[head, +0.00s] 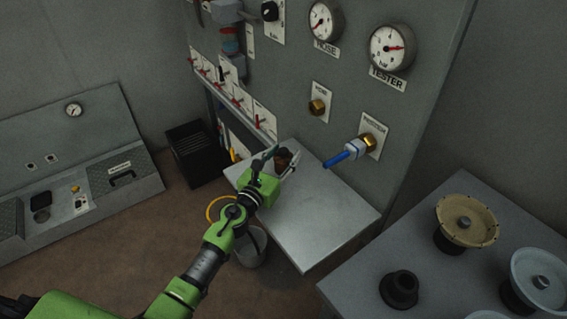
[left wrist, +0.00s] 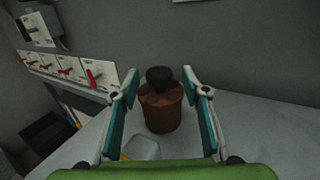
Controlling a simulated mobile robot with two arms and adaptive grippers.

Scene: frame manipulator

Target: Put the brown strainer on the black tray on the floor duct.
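The brown strainer (left wrist: 161,112), a brown cylinder with a black knob on top, stands upright on the grey bench top (head: 315,225). In the head view the strainer (head: 283,157) is partly hidden by my left gripper (head: 281,161). In the left wrist view the left gripper (left wrist: 159,76) is open, its fingers on either side of the strainer with a visible gap at each side. The grey floor duct (head: 85,205) lies at the left. A small dark square (head: 41,202) on it may be the black tray; I cannot tell surely. My right gripper is not in view.
The gauge panel (head: 300,75) rises behind the bench, with a blue-handled valve (head: 345,154) jutting over it. A black crate (head: 196,152) and a bucket (head: 250,249) stand on the floor. A table (head: 445,280) at right holds round parts.

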